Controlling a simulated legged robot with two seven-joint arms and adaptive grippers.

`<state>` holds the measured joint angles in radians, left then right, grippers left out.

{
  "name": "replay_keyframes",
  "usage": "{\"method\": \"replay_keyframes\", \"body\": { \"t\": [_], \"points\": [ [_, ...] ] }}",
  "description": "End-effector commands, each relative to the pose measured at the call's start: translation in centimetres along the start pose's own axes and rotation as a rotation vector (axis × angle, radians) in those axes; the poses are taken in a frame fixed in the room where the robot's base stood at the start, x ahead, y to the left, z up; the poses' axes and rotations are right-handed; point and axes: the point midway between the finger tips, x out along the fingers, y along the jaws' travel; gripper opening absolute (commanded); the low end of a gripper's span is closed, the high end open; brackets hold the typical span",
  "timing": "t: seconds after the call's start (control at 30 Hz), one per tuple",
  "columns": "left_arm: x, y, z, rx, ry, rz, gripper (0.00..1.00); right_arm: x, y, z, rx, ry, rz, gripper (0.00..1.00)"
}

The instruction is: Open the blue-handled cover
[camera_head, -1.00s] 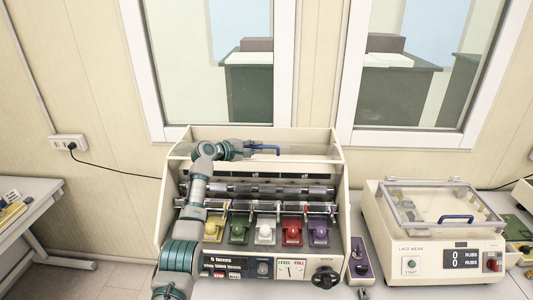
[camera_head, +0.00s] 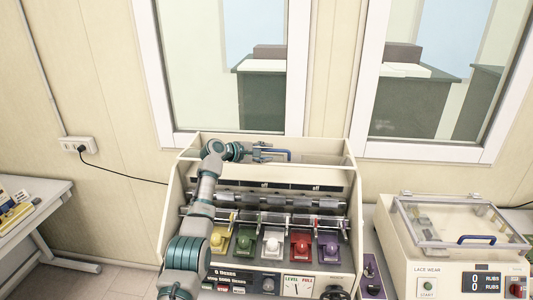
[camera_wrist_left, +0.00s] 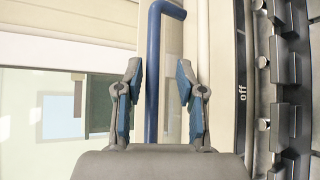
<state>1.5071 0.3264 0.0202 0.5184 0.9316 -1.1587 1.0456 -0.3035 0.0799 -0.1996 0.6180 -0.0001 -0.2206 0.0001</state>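The clear cover (camera_head: 315,158) with a blue handle (camera_head: 280,152) is at the top of the large cream machine, along its upper back. My left gripper (camera_head: 264,153) is at the left part of that handle. In the left wrist view the blue bar (camera_wrist_left: 153,75) runs between the two fingers of my left gripper (camera_wrist_left: 158,80). The fingers are apart, with a gap to the bar on the right and a small one on the left. The gripper is open and not clamped on the bar. My right gripper is not in view.
Windows are behind; a side table (camera_head: 50,200) is at left.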

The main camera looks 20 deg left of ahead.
Motion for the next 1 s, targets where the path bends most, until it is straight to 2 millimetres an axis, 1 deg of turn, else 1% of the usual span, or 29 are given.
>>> {"method": "replay_keyframes", "body": {
  "t": [0.27, 0.37, 0.43, 0.57, 0.6, 0.8, 0.9, 1.0],
  "points": [
    [-0.1, 0.0, 0.0, 0.001, 0.000, 0.001, 0.39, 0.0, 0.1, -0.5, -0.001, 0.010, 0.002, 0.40],
    [-0.7, 0.1, -0.1, 0.002, -0.001, 0.004, 0.39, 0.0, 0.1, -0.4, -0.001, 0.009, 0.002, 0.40],
    [-1.5, 0.1, -0.1, 0.002, -0.001, 0.004, 0.39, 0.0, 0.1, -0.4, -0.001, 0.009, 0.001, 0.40],
    [-3.4, 0.0, -0.1, 0.004, 0.002, 0.003, 0.39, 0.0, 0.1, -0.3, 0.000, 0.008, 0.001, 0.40],
    [-4.5, 0.0, -0.2, 0.004, 0.002, 0.005, 0.39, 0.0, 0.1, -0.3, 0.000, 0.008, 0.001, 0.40],
    [-8.8, 0.0, -0.3, 0.002, 0.003, 0.003, 0.39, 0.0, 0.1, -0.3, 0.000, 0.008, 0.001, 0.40],
    [-10.4, -0.1, -0.3, 0.000, 0.002, 0.002, 0.39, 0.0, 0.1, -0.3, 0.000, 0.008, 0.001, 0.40],
    [-11.4, -0.1, -0.3, -0.001, 0.000, 0.001, 0.39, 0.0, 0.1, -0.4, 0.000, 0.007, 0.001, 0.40]
  ]
}}
